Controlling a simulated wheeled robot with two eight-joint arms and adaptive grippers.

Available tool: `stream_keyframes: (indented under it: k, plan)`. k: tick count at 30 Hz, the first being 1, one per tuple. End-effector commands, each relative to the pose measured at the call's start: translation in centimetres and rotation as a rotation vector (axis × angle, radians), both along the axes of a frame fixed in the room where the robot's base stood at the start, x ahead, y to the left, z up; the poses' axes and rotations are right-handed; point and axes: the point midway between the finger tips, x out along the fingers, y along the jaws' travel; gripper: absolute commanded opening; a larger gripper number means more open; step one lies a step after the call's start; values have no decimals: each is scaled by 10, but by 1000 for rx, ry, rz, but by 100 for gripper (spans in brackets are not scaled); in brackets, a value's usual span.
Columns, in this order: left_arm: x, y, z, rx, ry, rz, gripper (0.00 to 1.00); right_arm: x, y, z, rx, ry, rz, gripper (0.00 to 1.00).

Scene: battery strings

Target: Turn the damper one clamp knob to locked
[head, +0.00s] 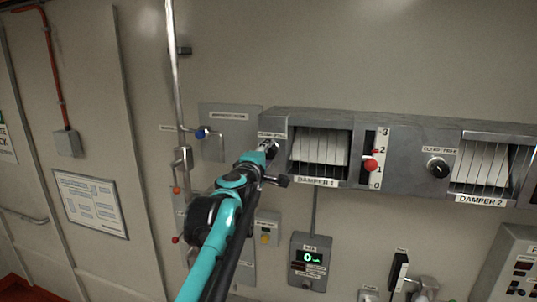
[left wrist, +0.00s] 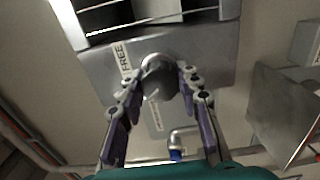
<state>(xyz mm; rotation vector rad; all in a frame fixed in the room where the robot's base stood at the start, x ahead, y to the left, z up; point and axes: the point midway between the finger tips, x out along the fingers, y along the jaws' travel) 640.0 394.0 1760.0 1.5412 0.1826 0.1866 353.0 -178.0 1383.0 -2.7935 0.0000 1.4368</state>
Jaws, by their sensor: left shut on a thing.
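A label reading FREE (left wrist: 125,58) is beside the knob; the other label is too blurred to read. In the head view my left gripper (head: 270,150) is at the left end of the damper 1 unit (head: 335,120) and hides most of the knob. The knob's pointer direction cannot be made out. My right gripper is not in view.
Right of the damper 1 louvres is a red lever (head: 371,165) on a scale from 0 to 3. Further right are a black clamp knob (head: 438,168) and damper 2 (head: 485,165). A pipe with a blue valve handle (head: 200,134) runs left of my gripper. A green-lit meter (head: 310,258) hangs below.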

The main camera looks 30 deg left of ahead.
Motion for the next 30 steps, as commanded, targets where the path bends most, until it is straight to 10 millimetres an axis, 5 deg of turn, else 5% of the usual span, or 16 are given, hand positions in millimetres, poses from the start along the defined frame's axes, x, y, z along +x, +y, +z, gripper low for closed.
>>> stream_keyframes:
  k: [28, 29, 30]
  plan:
    - [0, 0, -1, -185, -44, 0, 5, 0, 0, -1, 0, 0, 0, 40]
    - [0, 0, -1, -185, -44, 0, 41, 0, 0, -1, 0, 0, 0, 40]
    - [0, 0, -1, -185, -44, 0, 52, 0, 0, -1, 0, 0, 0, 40]
